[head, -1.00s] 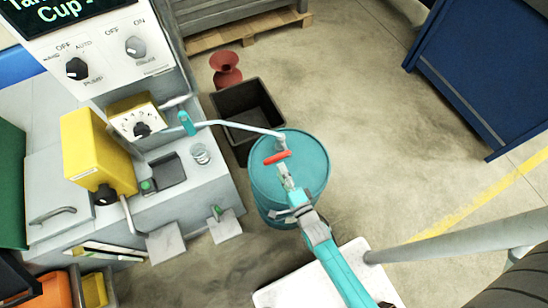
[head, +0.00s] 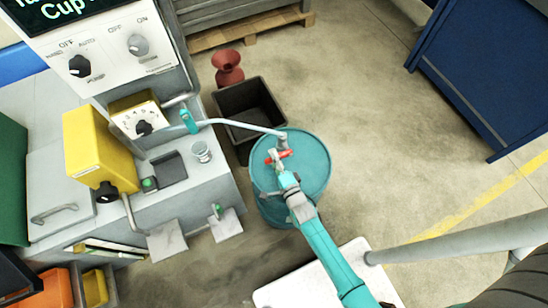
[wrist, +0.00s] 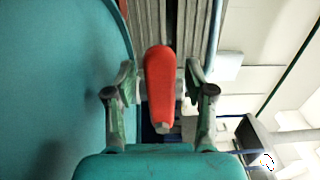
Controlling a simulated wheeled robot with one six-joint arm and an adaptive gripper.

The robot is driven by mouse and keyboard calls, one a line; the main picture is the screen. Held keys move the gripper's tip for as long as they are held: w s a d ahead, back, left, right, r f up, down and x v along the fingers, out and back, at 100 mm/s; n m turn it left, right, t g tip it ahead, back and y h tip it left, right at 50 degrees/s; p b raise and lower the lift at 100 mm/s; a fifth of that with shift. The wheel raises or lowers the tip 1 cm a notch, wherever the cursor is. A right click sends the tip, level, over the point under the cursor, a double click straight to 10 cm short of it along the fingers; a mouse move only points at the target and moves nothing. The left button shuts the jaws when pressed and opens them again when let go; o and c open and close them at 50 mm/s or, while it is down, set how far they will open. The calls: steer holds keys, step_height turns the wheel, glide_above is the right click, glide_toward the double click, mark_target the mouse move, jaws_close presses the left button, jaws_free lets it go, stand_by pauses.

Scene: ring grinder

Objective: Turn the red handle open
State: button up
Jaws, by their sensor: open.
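The red handle (head: 286,153) sits on the valve at the end of the pale pipe (head: 240,126), above the teal drum (head: 316,172). My gripper (head: 277,157) is at the handle in the head view and covers part of it. In the wrist view the red handle (wrist: 160,80) stands between the two fingers of my gripper (wrist: 160,73). The fingers are open, with a gap showing on each side of the handle. The drum's teal surface (wrist: 55,80) fills the left of the wrist view.
The grinder machine (head: 175,200) with its yellow box (head: 97,150) stands at left. A black bin (head: 250,105) and a red funnel-like object (head: 228,68) are behind the drum. A blue cabinet (head: 490,75) is at upper right. The floor between drum and cabinet is clear.

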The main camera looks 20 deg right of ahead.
jaws_close()
